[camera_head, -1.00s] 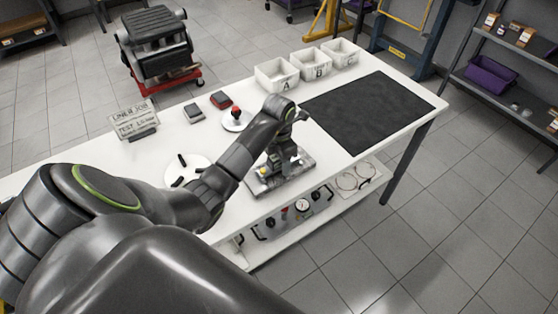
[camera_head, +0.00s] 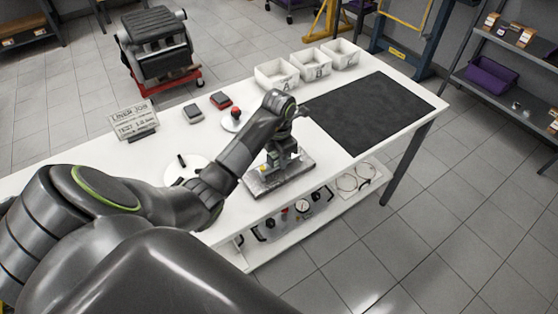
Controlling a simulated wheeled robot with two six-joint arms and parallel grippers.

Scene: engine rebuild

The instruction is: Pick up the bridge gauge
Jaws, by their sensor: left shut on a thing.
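My left gripper (camera_head: 283,160) points down over a grey metal plate (camera_head: 300,174) near the front edge of the white bench. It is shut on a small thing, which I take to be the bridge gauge. The gauge is mostly hidden by the gripper and wrist, so its shape and any gap above the plate cannot be made out. A small yellow spot shows at the left of the gripper, over the plate. My right gripper is not in view.
White bins (camera_head: 276,74) stand at the back of the bench (camera_head: 224,178). A black mat (camera_head: 375,112) lies clear at right. A sign (camera_head: 133,121), a red-knobbed item (camera_head: 235,113) and a white disc (camera_head: 177,170) are at left. Gauges (camera_head: 302,207) sit on the lower shelf.

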